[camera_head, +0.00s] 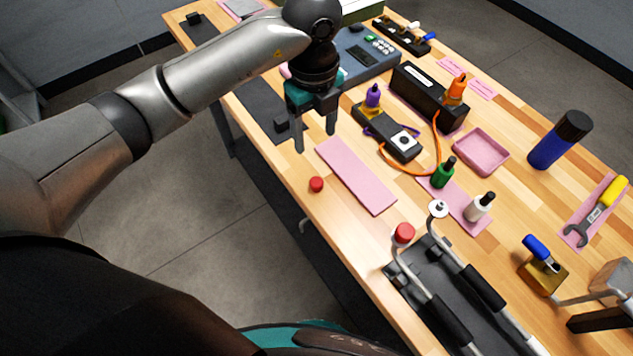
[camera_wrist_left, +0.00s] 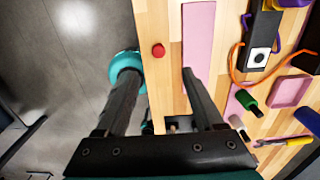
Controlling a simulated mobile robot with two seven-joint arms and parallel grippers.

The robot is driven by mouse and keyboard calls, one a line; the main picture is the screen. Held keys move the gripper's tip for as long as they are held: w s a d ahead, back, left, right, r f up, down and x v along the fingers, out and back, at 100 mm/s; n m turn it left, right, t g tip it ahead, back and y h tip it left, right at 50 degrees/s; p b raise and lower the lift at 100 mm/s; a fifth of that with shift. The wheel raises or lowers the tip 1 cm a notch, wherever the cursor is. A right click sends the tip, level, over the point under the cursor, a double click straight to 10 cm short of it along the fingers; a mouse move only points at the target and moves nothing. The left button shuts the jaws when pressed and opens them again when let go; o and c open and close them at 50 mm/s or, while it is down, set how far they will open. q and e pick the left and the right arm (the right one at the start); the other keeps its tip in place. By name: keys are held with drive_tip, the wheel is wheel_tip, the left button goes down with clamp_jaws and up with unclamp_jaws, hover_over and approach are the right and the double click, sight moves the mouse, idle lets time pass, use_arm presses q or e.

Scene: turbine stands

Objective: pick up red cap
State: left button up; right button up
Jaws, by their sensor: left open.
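A small red cap (camera_head: 316,184) lies on the wooden table near its front edge, beside a pink mat (camera_head: 356,174). In the left wrist view the red cap (camera_wrist_left: 158,50) shows in line with the space between the fingers, beyond the tips. My left gripper (camera_head: 315,141) is open and empty above the table, farther back than the cap. Its two fingers also show in the left wrist view (camera_wrist_left: 159,72). A second red, round-topped piece (camera_head: 404,232) is near the black rack. My right gripper is not in view.
A black rack with metal rods (camera_head: 450,290) lies to the right on the table (camera_head: 350,222). Behind the mat are a black device (camera_head: 388,137) with an orange cable, a pink tray (camera_head: 481,152), and green (camera_head: 443,172) and white (camera_head: 480,206) bottles. The table around the cap is clear.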

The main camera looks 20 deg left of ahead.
use_arm(q)
hover_over(316, 181)
drive_tip(key=f, duration=0.9)
drive_tip(key=shift+w+a+f, duration=0.25)
drive_tip(key=shift+w+f, duration=0.05)
drive_tip(key=shift+f, duration=0.05)
drive_tip(key=shift+s+d+f, duration=0.1)
drive_tip(key=shift+f, duration=0.8)
drive_tip(key=shift+s+d+f, duration=0.15)
drive_tip(key=shift+f, duration=0.75)
drive_tip(key=shift+s+d+f, duration=0.1)
drive_tip(key=shift+f, duration=0.8)
clamp_jaws()
